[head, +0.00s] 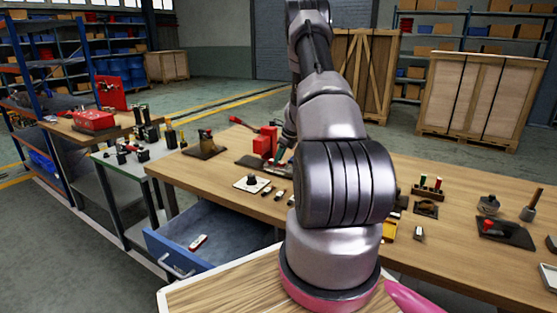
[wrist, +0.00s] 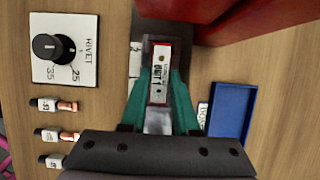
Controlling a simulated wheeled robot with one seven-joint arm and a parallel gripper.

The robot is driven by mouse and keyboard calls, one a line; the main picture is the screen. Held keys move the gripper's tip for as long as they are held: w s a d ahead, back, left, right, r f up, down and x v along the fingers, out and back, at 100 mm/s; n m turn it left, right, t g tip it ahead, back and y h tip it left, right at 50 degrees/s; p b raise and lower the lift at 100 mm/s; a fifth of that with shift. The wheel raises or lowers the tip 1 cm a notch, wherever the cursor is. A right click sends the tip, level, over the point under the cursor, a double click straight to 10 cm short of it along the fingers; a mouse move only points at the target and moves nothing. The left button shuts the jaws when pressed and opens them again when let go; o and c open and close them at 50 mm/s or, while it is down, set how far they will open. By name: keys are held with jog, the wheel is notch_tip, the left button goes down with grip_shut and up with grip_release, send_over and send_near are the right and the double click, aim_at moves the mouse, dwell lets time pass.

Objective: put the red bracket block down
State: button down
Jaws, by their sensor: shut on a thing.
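The red bracket block (wrist: 160,75) is between the green fingers of my gripper (wrist: 161,88) in the wrist view. It shows a white face with black lettering and a narrow red edge. My gripper is shut on it. Below it are the wooden bench and the dark base of a red machine (wrist: 265,22); I cannot tell whether the block touches anything. In the head view my gripper (head: 282,156) is small and partly behind my arm, close to the red machine (head: 265,142), and the block cannot be made out.
A white plate with a black knob (wrist: 48,47) and several small labelled rivets (wrist: 50,135) lie left of my gripper. A blue tray (wrist: 232,112) lies right. In the head view, a blue drawer (head: 170,257) stands open below the bench (head: 215,190), holding a red-and-white item (head: 198,243).

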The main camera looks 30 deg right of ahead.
jog(key=c, duration=0.7)
grip_release()
jog(key=shift+f, duration=0.15)
jog(key=shift+o, duration=0.2)
jog(key=v, duration=1.2)
jog(key=s+a+r+n, duration=0.35)
jog(key=a+r, duration=0.25)
jog(key=r, duration=0.2)
jog(key=s+a+r+n+t, duration=0.1)
jog(key=s+a+r+n, duration=0.2)
jog(key=a+r+n, duration=0.35)
jog(key=s+a+r+n, duration=0.2)
jog(key=s+a+r, duration=0.1)
jog(key=a+r, duration=0.5)
jog(key=s+a+r+n, duration=0.2)
jog(key=s+a+n, duration=0.1)
jog(key=s, duration=0.4)
jog(key=s+a+r+n+t, duration=0.1)
jog(key=s+a+r+n, duration=0.1)
jog(key=s+n, duration=0.4)
jog(key=s+a+r+n+t, duration=0.1)
jog(key=s+a+r+n, duration=0.2)
jog(key=s, duration=0.7)
jog(key=shift+a+n, duration=1)
jog(key=shift+a, duration=0.05)
